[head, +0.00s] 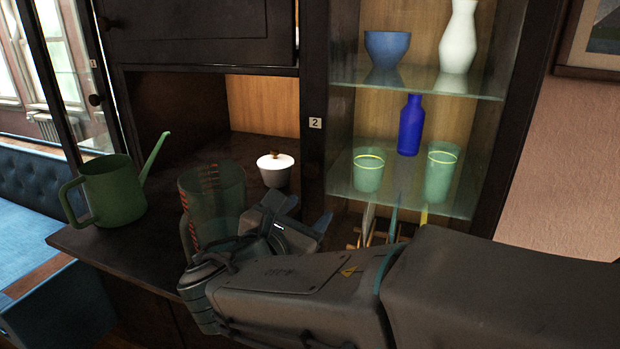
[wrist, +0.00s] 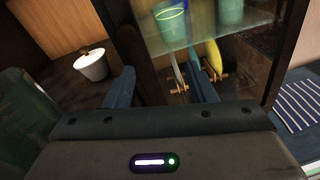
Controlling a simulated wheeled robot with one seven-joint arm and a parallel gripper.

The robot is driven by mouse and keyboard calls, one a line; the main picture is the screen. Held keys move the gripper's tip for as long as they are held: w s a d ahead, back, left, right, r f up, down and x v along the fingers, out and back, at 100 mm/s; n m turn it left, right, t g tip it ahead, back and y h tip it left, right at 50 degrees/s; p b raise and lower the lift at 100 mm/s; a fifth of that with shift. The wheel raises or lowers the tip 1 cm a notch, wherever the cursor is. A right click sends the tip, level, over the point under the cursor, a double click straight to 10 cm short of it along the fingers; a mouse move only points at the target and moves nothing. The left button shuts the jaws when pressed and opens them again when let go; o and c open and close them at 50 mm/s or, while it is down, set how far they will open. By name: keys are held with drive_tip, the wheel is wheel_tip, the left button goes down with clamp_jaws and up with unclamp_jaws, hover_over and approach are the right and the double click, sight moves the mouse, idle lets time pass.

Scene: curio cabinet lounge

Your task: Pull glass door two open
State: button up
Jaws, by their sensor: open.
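The number 2 label (head: 315,123) is on the dark post left of the right-hand cabinet compartment. Glass shelves (head: 420,84) stand behind that opening. My gripper (head: 306,213) is open and empty, low in front of the post's foot. In the wrist view its two fingers (wrist: 163,80) are spread apart, one near the post and one in front of the plate rack (wrist: 190,90). I cannot tell if they touch anything.
A measuring jug (head: 212,185) stands close left of my gripper, a white lidded bowl (head: 275,168) behind it, and a green watering can (head: 110,190) farther left. A blue bottle (head: 410,125) and tumblers (head: 368,172) stand on the glass shelf. Another knobbed glass door (head: 58,75) is far left.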

sight(309, 172)
drive_tip(key=a+r+n+t+y, duration=0.1)
drive_tip(key=a+r+n+t, duration=0.1)
drive_tip(key=a, duration=0.2)
drive_tip(key=x, duration=0.9)
drive_tip(key=p+x, duration=0.1)
drive_tip(key=x, duration=0.3)
drive_tip(key=shift+w+d+f, duration=0.15)
drive_tip(key=shift+w+f, duration=0.15)
